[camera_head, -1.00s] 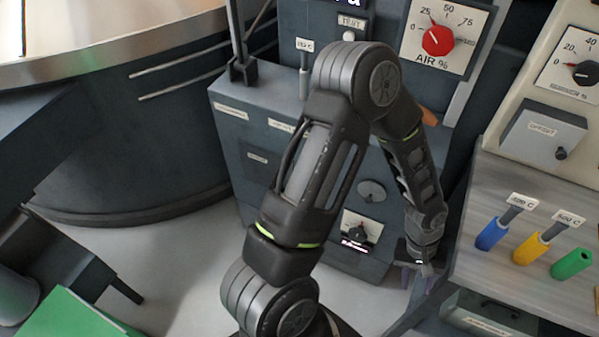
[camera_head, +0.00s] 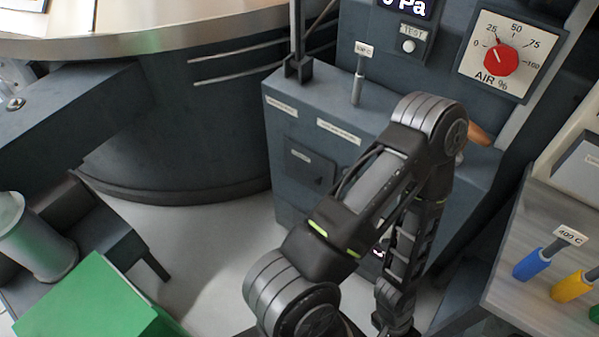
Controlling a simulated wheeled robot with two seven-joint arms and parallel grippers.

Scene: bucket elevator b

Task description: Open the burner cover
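On the front of a dark blue-grey cabinet (camera_head: 292,119), a small dark rectangular panel (camera_head: 308,166) with a pale label lies flat against the face. It may be the burner cover, but its label is too small to read. One arm, which seems to be my right, reaches up from the bottom middle, bends at its elbow in front of the cabinet and hangs down to the bottom edge. It hides much of the cabinet's right front. Its fingers are out of the picture. My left gripper is not in view.
A grey-handled tool (camera_head: 357,84) stands on the cabinet top. An AIR % dial (camera_head: 503,60) and a TEST button (camera_head: 408,46) are above. Blue (camera_head: 531,265) and yellow (camera_head: 572,287) handles are at right. A green box (camera_head: 95,305) is at lower left. Floor left of the cabinet is clear.

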